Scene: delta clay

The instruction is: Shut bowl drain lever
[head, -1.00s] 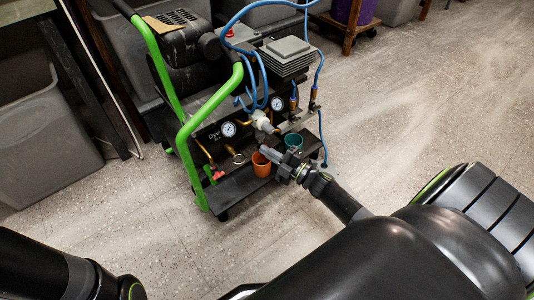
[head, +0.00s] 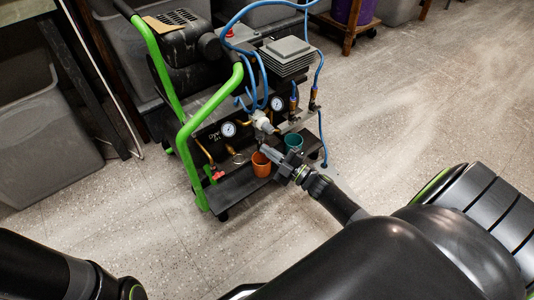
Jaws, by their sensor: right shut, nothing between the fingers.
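A cart-mounted compressor (head: 195,120) with a green frame stands at the middle left. A pale filter bowl (head: 263,122) sits on its front, between two round gauges. The bowl's drain lever is too small to make out for certain. A small red handle (head: 217,175) shows at the lower left of the front. My right gripper (head: 266,153) is shut and empty, its tips just below the filter bowl and over the orange cup. I cannot tell whether it touches anything. Only part of my left arm shows at the bottom left; its gripper is out of view.
An orange cup (head: 261,165) and a teal cup (head: 293,142) stand on the cart's low shelf (head: 238,188), close to my right gripper. Blue hoses (head: 321,125) hang at the right. Grey bins (head: 45,140) stand at the left. The floor on the right is clear.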

